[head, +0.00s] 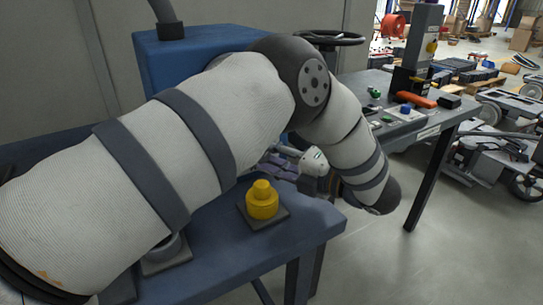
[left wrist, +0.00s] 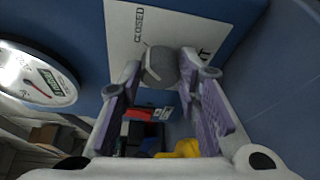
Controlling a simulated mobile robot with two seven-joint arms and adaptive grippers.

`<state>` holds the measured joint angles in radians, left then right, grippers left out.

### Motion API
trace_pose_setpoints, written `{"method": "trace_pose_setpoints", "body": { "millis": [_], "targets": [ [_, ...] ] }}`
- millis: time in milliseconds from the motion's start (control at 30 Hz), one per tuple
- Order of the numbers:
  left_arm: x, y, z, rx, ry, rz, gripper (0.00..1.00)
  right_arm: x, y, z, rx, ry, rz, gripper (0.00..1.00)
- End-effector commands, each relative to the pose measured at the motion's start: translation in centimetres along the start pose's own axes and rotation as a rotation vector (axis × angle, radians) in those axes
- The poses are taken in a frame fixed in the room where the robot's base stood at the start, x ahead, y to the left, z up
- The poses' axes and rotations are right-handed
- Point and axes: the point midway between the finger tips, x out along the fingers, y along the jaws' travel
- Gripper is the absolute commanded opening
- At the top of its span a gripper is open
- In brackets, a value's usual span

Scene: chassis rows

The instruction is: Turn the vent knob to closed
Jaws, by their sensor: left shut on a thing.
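The vent knob (left wrist: 160,66) is a rounded grey knob on a white label plate (left wrist: 122,32) on a blue panel, in the left wrist view. The word CLOSED is printed on the plate just above the knob. Another marking, partly cut off, is to the right. My left gripper (left wrist: 162,84) has its purple-padded fingers on both sides of the knob and is shut on it. In the head view my left gripper (head: 285,166) is mostly hidden behind my own arm, and the knob is hidden there. My right gripper is in neither view.
A round gauge (left wrist: 35,78) is left of the knob. A yellow stepped knob (head: 262,201) stands on the blue bench (head: 306,228) near my arm. The blue cabinet (head: 160,70) rises behind. A grey table (head: 446,116) with small parts is at right; open floor lies in front.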

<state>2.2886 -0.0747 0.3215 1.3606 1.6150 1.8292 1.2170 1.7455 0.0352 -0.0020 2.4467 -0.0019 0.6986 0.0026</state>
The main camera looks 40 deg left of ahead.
Motion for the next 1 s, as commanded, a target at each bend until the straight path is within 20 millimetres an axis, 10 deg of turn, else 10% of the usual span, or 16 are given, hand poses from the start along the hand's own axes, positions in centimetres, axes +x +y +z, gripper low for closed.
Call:
{"method": "trace_pose_setpoints", "body": {
  "millis": [100, 133, 200, 567, 1000],
  "targets": [
    [0.0, 0.0, 0.0, 0.002, 0.001, 0.001, 0.03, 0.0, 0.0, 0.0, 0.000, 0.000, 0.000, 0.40],
    [0.0, 0.0, 0.0, 0.002, 0.001, 0.001, 0.37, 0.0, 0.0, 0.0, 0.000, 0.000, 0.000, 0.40],
    [0.0, 0.0, 0.0, 0.002, 0.001, 0.000, 0.51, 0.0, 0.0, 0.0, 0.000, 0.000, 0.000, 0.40],
    [-0.8, 0.0, 0.0, 0.000, -0.001, 0.000, 0.51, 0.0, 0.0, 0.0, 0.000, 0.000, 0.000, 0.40],
    [-11.1, 0.0, 0.0, -0.001, -0.001, 0.001, 0.51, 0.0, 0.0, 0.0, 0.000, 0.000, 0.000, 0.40]
  ]
}}
